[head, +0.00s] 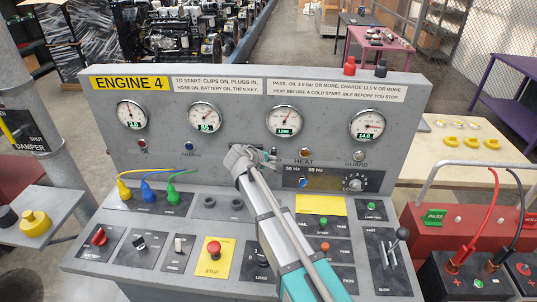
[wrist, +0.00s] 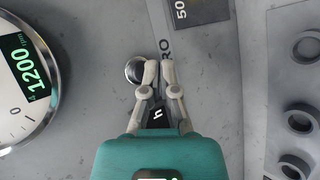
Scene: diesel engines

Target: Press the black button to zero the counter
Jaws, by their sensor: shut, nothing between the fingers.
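My gripper (wrist: 159,66) is shut and empty. Its fingertips are right beside the button and overlap its edge in the picture; I cannot tell whether they touch it. A black counter piece with a white "h" (wrist: 157,114) shows between the fingers, mostly hidden. In the head view my gripper (head: 273,160) is at the panel below the 1200 gauge, and it hides most of the counter area.
The 1200 rpm gauge (wrist: 22,82) is close to the fingers on the left in the wrist view. Dark round sockets (wrist: 300,118) are at the right. In the head view, the HEAT lamp (head: 305,153), a rotary knob (head: 355,184) and a red stop button (head: 214,248) are around my arm.

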